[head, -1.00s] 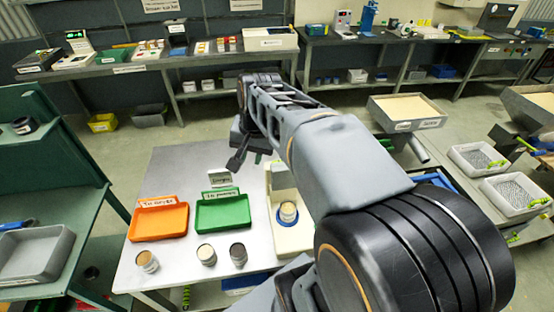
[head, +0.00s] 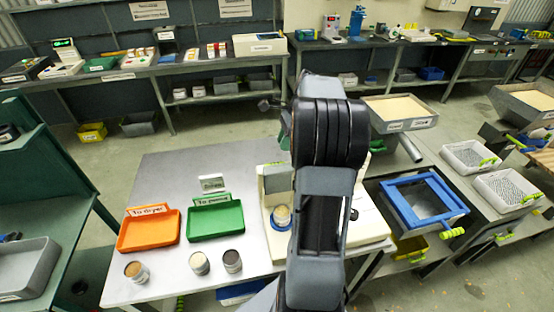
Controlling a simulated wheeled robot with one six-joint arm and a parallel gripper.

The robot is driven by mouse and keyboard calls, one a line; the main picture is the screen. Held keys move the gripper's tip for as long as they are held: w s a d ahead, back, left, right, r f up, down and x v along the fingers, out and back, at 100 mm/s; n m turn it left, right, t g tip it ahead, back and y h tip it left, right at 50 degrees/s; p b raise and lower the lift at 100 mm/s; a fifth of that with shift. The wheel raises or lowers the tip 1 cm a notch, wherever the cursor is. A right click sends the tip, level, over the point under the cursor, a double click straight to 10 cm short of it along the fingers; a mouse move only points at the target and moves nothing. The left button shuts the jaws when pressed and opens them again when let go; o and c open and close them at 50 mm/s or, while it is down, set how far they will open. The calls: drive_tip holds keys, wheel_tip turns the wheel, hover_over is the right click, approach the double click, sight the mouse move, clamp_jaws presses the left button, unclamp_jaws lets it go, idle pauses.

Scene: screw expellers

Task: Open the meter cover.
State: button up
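The meter is a cream device (head: 376,232) on the right part of the pale table, largely covered by my arm. A small sample cup (head: 281,215) sits on a blue ring in its left part. A grey-beige panel (head: 278,179) stands behind the cup. I cannot tell whether this panel is the cover or how far the cover is open. A small dark knob (head: 353,214) shows just right of my arm. My gripper is mostly or wholly hidden behind my arm. A thin dark part (head: 267,105) pokes out left of the arm, perhaps a finger.
An orange tray (head: 149,246) and a green tray (head: 216,235) lie left of the meter, with a small sign (head: 212,183) behind. Several cups, such as this one (head: 136,271), stand in front. A blue-framed sieve (head: 424,202) is at the right. The table's back left is clear.

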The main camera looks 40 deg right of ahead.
sight(277, 177)
drive_tip(key=shift+x, duration=3.6)
clamp_jaws()
